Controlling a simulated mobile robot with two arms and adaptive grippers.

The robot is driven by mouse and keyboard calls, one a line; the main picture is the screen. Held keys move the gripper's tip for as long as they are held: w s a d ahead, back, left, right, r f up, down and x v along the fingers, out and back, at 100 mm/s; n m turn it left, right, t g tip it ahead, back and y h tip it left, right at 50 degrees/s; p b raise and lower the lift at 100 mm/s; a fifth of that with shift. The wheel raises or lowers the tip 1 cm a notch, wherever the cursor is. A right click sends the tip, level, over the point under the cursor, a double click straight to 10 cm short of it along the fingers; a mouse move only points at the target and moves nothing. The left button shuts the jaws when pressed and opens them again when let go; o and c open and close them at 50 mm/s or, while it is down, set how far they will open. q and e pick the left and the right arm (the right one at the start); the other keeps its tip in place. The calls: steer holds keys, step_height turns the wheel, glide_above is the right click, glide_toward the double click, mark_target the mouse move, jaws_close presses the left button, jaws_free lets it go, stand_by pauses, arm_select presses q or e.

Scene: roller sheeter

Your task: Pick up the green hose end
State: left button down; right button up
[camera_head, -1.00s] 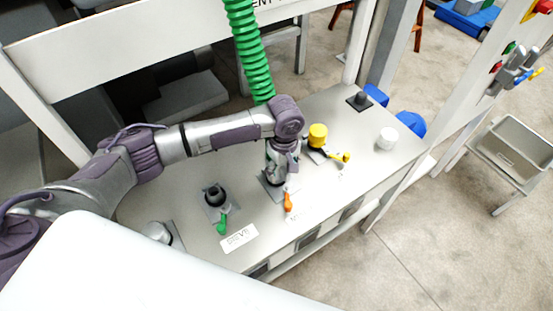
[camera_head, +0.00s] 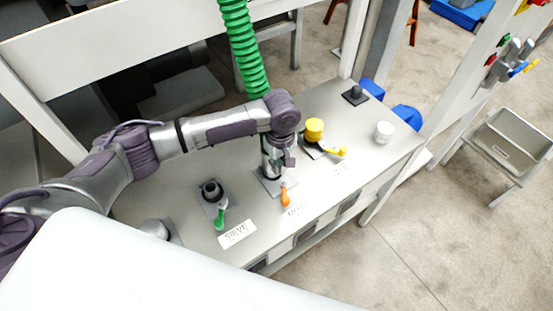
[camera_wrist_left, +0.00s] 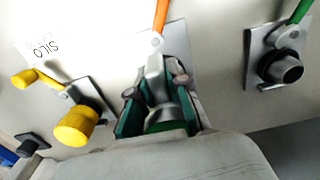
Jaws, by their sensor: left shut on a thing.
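The green ribbed hose (camera_head: 243,50) hangs from the top of the head view and runs down behind my left wrist. My left gripper (camera_head: 270,172) points down at the middle port, the one with the orange lever (camera_head: 285,197). In the left wrist view, the left gripper (camera_wrist_left: 160,108) is shut around the hose end, whose green part (camera_wrist_left: 166,127) shows between the fingers. Much of the hose end is hidden by the fingers and wrist. I cannot tell whether it is still seated on the port. The right gripper is not in view.
On the grey bench (camera_head: 330,205), a dark port with a green lever (camera_head: 221,216) stands left. A yellow-capped port (camera_head: 314,129) with a yellow lever stands right. A white cylinder (camera_head: 384,131) and a small black-topped fitting (camera_head: 355,94) are farther right. A frame upright stands behind.

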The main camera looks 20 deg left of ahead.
arm_select(q)
steer(key=shift+w+r, duration=0.1)
steer(key=shift+r, duration=0.05)
steer(key=shift+r, duration=0.25)
steer(key=r, duration=0.1)
steer(key=r+b, duration=0.1)
steer(key=r, duration=0.1)
steer(key=shift+w+d+r, duration=0.15)
steer(key=shift+d+r, duration=0.15)
steer(key=shift+d, duration=0.05)
steer(key=w+d+r+b, duration=0.1)
steer(key=w+d+r, duration=0.1)
steer(key=d, duration=0.3)
steer(key=w+d+r+b, duration=0.2)
steer(key=d+r, duration=0.2)
steer(key=d, duration=0.1)
steer(key=shift+w+r, duration=0.25)
steer(key=shift+r, duration=0.1)
steer(key=shift+a, duration=0.1)
